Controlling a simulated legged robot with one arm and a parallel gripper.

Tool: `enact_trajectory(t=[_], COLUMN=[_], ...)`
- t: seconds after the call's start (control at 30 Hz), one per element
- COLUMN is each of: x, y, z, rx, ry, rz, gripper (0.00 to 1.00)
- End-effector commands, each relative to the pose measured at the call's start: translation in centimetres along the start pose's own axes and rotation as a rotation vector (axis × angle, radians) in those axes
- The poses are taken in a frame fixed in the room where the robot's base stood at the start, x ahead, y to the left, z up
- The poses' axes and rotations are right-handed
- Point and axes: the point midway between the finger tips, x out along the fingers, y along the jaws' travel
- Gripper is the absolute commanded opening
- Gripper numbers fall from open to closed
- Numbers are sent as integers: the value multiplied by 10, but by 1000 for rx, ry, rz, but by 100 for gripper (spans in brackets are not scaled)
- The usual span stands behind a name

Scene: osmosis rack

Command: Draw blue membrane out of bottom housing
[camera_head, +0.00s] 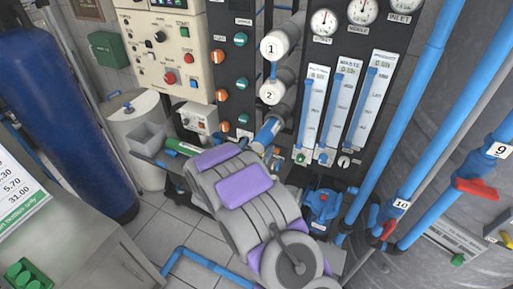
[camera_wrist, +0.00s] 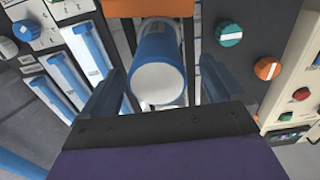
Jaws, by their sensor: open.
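The blue membrane (camera_wrist: 172,48) is a blue cylinder with a white round end facing me in the wrist view. It also shows in the head view (camera_head: 268,131), sticking out of the rack below the white housings marked 1 (camera_head: 275,46) and 2 (camera_head: 272,92). The bottom housing around it is mostly hidden. My gripper (camera_wrist: 162,88) is open, with one blue finger on each side of the membrane. A gap shows between the fingers and the membrane. In the head view my arm hides most of the gripper.
Flow meters (camera_head: 345,108) and gauges stand right of the housings. A dark panel with knobs (camera_head: 222,95) and a cream control box (camera_head: 165,50) are left. A blue pump (camera_head: 320,208) sits low right. Blue pipes (camera_head: 415,130) run along the right.

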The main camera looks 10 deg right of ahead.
Motion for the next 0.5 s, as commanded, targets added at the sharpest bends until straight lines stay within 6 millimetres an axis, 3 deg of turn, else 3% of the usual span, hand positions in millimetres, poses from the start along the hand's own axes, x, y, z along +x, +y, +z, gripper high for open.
enact_trajectory(t=[0.27, 0.5], x=[-2, -32], y=[1, -2], z=[0, -1], rx=[1, 0], ry=[-1, 0], rz=[1, -3], gripper=[94, 94])
